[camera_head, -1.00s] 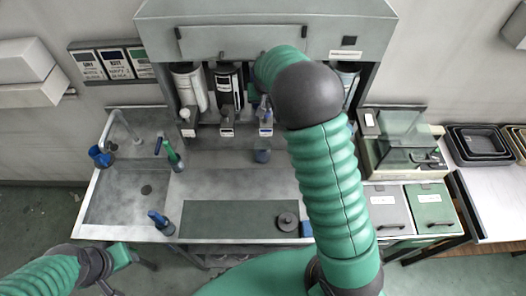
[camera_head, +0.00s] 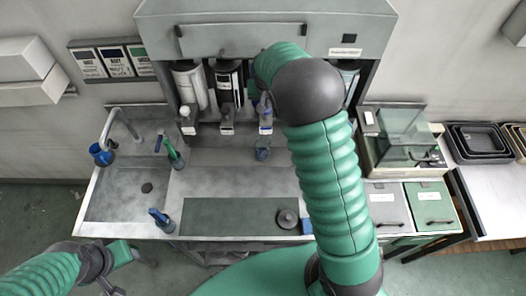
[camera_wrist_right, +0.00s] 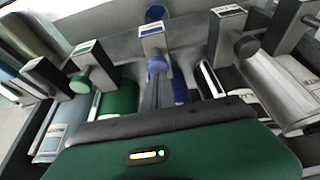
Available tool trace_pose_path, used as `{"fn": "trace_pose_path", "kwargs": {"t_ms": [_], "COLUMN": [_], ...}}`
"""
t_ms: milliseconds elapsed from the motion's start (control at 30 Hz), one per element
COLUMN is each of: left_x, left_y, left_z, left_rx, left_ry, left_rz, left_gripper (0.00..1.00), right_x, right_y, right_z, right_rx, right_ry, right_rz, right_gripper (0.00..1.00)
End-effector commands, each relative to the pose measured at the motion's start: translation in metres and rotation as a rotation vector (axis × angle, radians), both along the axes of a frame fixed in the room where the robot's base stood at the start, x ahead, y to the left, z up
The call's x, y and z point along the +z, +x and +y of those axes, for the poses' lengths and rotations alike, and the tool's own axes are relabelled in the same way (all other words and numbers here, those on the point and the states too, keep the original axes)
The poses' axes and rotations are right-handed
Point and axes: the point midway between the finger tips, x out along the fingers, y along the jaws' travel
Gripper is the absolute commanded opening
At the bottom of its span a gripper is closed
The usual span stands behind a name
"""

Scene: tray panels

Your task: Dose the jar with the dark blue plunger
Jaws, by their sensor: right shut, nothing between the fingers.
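The dark blue plunger (camera_wrist_right: 157,65) is a round knob under a labelled block in the right wrist view. In the head view its dispenser (camera_head: 265,112) is right of the grey and black ones. My right gripper (camera_wrist_right: 156,90) is shut and empty, its tips close to the blue plunger; I cannot tell whether they touch. A small bluish jar (camera_head: 262,150) stands on the counter below that dispenser. A blue round shape (camera_wrist_right: 155,13) at the top of the wrist view may be the jar. My left gripper (camera_head: 122,252) is at lower left, its jaws unclear.
A glass-sided box (camera_head: 400,135) stands at right.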

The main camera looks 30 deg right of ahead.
Motion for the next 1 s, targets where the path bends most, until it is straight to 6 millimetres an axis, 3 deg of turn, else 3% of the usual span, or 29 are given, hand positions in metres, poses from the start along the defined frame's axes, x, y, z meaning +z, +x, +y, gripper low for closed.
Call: {"fn": "trace_pose_path", "kwargs": {"t_ms": [867,1000], "left_x": [-0.023,-0.021], "left_y": [0.000,0.000], "left_z": [0.000,0.000], "left_rx": [0.000,0.000], "left_ry": [0.000,0.000], "left_rz": [0.000,0.000], "left_gripper": [0.36,0.36], "right_x": [-0.035,-0.033], "right_y": [-0.001,-0.001], "right_z": [0.001,0.001], "right_rx": [0.000,-0.001], "right_ry": [0.002,0.002], "right_rz": [0.006,0.007], "right_gripper": [0.00,0.00]}}
